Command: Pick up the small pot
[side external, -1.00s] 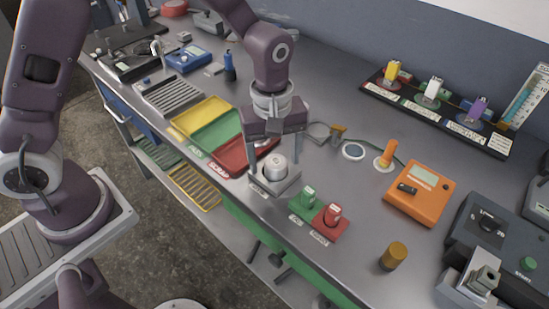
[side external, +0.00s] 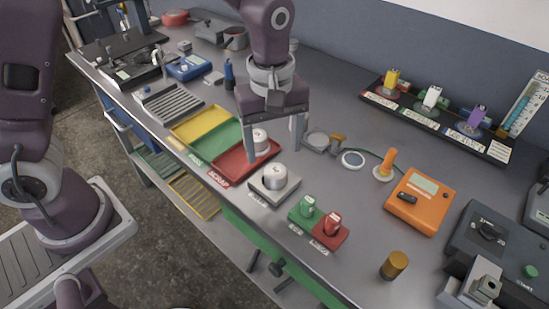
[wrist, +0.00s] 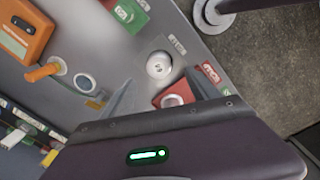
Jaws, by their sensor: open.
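A small silver, round pot-like piece (side external: 275,176) stands upright on a square grey block (side external: 262,190) near the front edge. It also shows in the wrist view (wrist: 159,65). A similar pale round piece (side external: 260,141) stands in the red tray (side external: 232,173). I cannot tell which one is the small pot. My gripper (side external: 275,151) points down and is open. It is behind the block, with its left finger over the red tray. The piece in the tray appears between the fingers in the side view; contact cannot be told.
A green and a red block (side external: 319,226) stand to the right of the grey block. Green (side external: 205,146) and yellow (side external: 198,122) trays are on the left.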

